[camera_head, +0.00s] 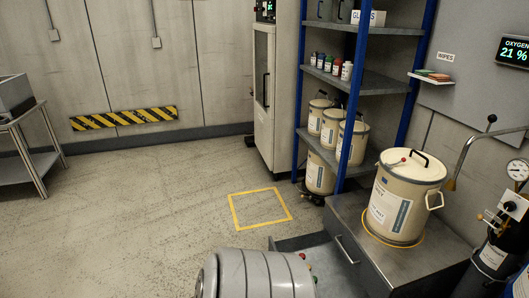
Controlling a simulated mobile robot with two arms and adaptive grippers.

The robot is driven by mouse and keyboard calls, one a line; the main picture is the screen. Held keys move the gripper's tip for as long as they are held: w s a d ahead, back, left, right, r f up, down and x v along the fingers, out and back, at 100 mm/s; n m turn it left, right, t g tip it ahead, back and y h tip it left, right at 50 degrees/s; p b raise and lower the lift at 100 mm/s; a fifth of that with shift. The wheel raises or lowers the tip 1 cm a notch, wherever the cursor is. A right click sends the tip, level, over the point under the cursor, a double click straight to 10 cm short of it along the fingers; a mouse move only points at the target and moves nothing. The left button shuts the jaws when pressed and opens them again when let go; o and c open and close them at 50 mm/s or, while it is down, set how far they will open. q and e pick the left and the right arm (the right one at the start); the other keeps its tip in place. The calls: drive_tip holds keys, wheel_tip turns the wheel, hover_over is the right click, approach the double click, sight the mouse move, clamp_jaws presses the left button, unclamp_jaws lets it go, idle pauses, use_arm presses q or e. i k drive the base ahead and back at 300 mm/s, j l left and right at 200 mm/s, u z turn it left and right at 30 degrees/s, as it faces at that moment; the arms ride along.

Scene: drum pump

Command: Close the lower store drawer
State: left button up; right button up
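A grey metal cabinet (432,264) stands at the lower right, with a bar handle (346,250) on its front face. Below that face, what looks like the lower drawer (300,241) sticks out to the left, pulled open. Its near part is hidden by a grey rounded, ribbed shape at the bottom edge and cut off by the frame. Small red and green items show beside that shape; I cannot tell whether they lie in the drawer. Neither of my grippers is in view.
A cream drum (404,200) stands on the cabinet. Behind is a blue-framed shelf (384,83) with several cream containers and bottles. A gas cylinder (492,258) with a gauge stands at right. Open floor (150,220) lies left, with a yellow square (232,211).

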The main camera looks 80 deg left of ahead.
sight(336, 279)
drive_tip(key=u, duration=1.9)
